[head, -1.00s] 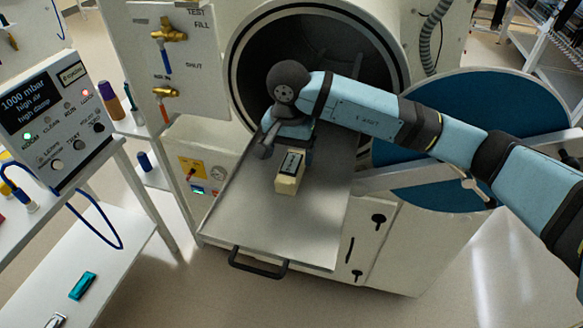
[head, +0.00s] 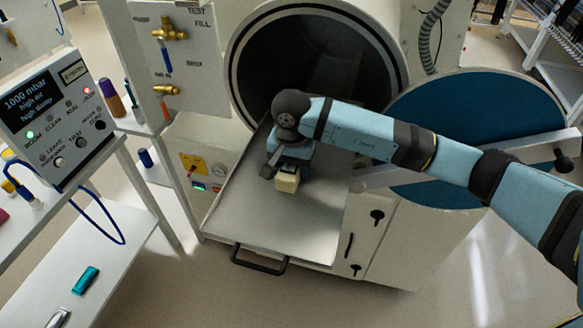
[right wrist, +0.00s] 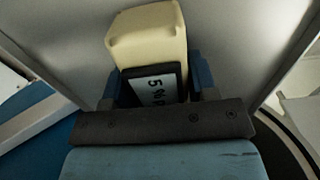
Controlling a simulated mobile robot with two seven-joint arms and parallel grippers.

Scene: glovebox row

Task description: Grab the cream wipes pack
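The cream wipes pack (head: 287,184) is a small cream block on the grey sliding tray, partly hidden under my right gripper (head: 285,168) in the head view. In the right wrist view, the pack (right wrist: 150,38) shows with a black-framed white label on its near part. The blue fingers of my right gripper (right wrist: 153,85) are on either side of the label end, very close to it. I cannot tell whether they press on the pack or leave a thin gap. My left gripper is not in view.
The tray (head: 240,215) extends from the round chamber opening (head: 300,60), with a black handle (head: 259,262) at its front. The blue round door (head: 480,120) stands open at right, behind my right arm. A control box (head: 55,120) stands at left. Much of the tray is bare.

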